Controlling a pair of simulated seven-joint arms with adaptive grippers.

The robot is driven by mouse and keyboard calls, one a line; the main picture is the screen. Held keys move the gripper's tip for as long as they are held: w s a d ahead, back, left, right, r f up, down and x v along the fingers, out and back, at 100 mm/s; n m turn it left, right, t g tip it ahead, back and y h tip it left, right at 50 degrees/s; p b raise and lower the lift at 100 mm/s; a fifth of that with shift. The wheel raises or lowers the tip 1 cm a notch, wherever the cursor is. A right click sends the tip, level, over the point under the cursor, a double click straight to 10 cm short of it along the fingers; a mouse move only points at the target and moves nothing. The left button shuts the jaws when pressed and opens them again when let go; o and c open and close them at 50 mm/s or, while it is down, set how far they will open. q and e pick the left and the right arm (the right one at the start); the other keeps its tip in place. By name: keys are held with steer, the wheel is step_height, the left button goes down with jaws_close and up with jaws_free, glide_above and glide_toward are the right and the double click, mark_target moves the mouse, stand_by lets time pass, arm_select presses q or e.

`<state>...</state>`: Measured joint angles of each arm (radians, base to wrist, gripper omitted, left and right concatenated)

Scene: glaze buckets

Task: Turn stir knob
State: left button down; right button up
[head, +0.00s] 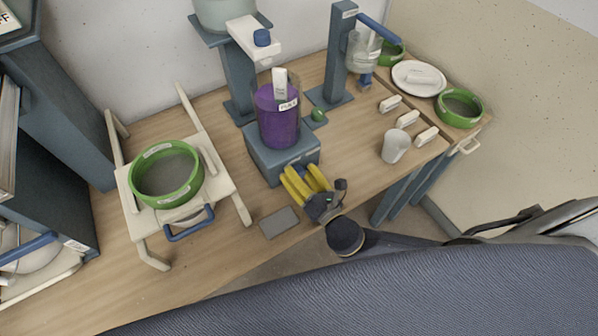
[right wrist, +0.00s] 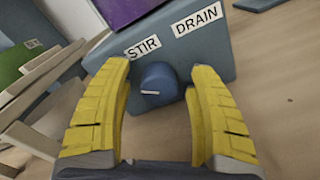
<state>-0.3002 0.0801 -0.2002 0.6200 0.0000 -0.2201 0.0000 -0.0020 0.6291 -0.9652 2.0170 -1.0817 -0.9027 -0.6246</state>
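The stir knob (right wrist: 158,84) is a round blue knob with a white mark, under the STIR label on the front of the blue-grey box (head: 266,162). The purple bucket (head: 278,122) stands on top of that box. My right gripper (head: 303,178) is at the box's front in the head view. In the right wrist view its yellow fingers (right wrist: 155,75) are spread on either side of the knob, with gaps on both sides. In the head view the knob is hidden behind the gripper. My left gripper is not in view.
A green-rimmed sieve (head: 166,174) sits on a cream stand at left. A grey pad (head: 279,223) lies near the table's front edge. A white cup (head: 396,146) and several white blocks stand at right. A dispenser post (head: 238,78) rises behind the box.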

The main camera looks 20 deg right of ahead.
jaws_close()
steer(key=shift+n, duration=0.3)
steer(key=n, duration=0.5)
steer(key=shift+r, duration=0.1)
steer(key=n, duration=0.6)
steer(key=shift+a, duration=0.15)
steer(key=shift+n, duration=0.3)
stand_by(0.5)
steer(key=shift+o, duration=0.2)
jaws_free()
steer(key=shift+s, duration=0.1)
steer(key=v, duration=1.2)
